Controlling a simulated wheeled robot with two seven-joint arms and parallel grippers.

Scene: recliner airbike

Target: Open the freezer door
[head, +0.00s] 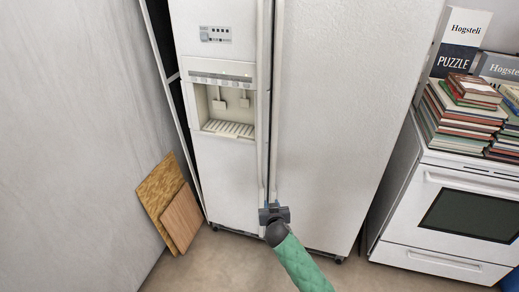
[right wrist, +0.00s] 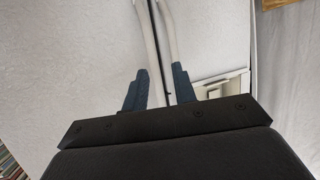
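The white two-door fridge-freezer stands ahead with both doors shut. The narrower left door (head: 225,175), with the dispenser, looks like the freezer door; the wider fridge door (head: 330,120) is to its right. Two long vertical handles run side by side at the seam: the freezer handle (head: 263,100) and the fridge handle (head: 277,100). My right gripper (head: 274,205) is at their lower ends. In the right wrist view its blue fingers (right wrist: 160,88) are apart. One handle (right wrist: 151,50) runs down between them and the other passes by the right finger; contact is unclear. My left gripper is out of view.
A white oven (head: 450,215) with stacked books (head: 465,115) and boxes stands at the right. Two wooden boards (head: 172,205) lean against the grey wall at the left. The floor (head: 225,265) in front of the freezer door is clear.

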